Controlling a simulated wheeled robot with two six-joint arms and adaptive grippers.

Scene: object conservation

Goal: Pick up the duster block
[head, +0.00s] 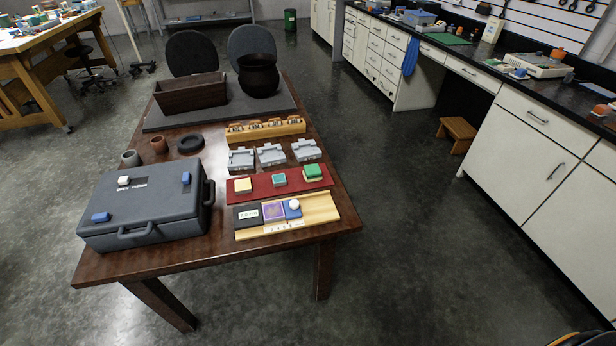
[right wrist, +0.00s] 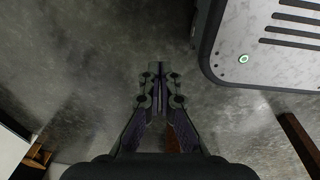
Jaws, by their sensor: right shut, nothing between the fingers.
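Several small blocks stand on the wooden table. A yellow block (head: 243,185), a teal block (head: 279,179) and a green block (head: 313,172) sit on a red mat (head: 262,193). A dark labelled block (head: 247,215), a purple block (head: 273,211) and a blue block with a white ball on top (head: 292,210) sit in a pale wooden tray (head: 325,208). I cannot tell which one is the duster block. My right gripper (right wrist: 159,75) shows in the right wrist view, shut and empty over the grey floor, away from the blocks. My left gripper is not in view.
A grey-blue case (head: 150,205) fills the table's front left. Grey holders (head: 271,154) and a wooden rack (head: 265,130) stand behind the mat. A brown box (head: 190,92) and dark pot (head: 259,76) are at the back.

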